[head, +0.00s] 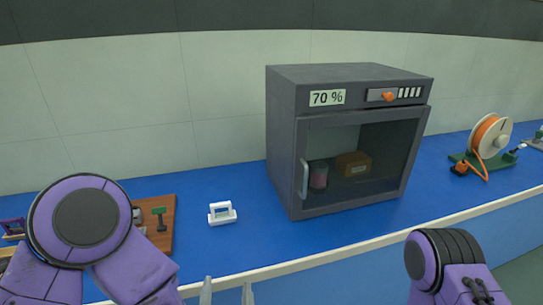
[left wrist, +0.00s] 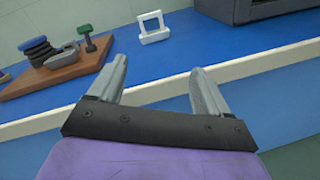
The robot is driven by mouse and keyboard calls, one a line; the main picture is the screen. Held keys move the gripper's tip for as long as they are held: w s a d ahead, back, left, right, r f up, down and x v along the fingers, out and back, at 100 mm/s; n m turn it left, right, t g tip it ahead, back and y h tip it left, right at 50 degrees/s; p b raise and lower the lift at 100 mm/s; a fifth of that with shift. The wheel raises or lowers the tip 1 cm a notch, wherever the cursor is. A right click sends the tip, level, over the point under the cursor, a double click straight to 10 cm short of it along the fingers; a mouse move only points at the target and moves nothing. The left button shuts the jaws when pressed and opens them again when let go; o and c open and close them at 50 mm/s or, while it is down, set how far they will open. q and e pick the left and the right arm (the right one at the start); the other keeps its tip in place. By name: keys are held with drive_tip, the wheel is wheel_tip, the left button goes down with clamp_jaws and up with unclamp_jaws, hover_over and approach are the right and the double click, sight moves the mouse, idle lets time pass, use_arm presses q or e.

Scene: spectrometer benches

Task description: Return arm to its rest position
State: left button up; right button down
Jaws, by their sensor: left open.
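My left arm is folded at the lower left of the head view. The fingertips of my left gripper (head: 227,291) show at the bottom edge there. In the left wrist view the left gripper (left wrist: 160,80) is open, with nothing between its two grey fingers, in front of the bench's front edge. Part of my right arm shows at the lower right of the head view; its gripper is out of view.
A blue bench (head: 245,245) runs along the wall. On it stand a grey cabinet (head: 281,150) with its glass door shut, a white handled piece (head: 222,219), a wooden board (left wrist: 50,78) with tools, and an orange spool (head: 487,136). Bare bench lies before the cabinet.

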use_arm(q)
drive_tip(key=s+a+f+m+g+h, duration=0.1)
drive_tip(key=a+f+m+g+h, duration=0.15)
drive_tip(key=f+m, duration=0.65)
drive_tip(key=s+a+f+m+g+h, duration=0.15)
drive_tip(key=f+m+g, duration=0.25)
drive_tip(key=f+m, duration=0.55)
drive_tip(key=s+a+f+m+g+y, duration=0.2)
drive_tip(key=s+a+f+m+g, duration=0.2)
drive_tip(key=s+a, duration=0.4)
drive_tip(key=s+a+f+m+g+y, duration=0.3)
drive_tip(key=s+a+f, duration=0.2)
drive_tip(key=s+a, duration=0.4)
drive_tip(key=shift+a+f+m+g, duration=0.15)
drive_tip(key=shift+f+m+g, duration=0.15)
drive_tip(key=shift+m+g, duration=0.05)
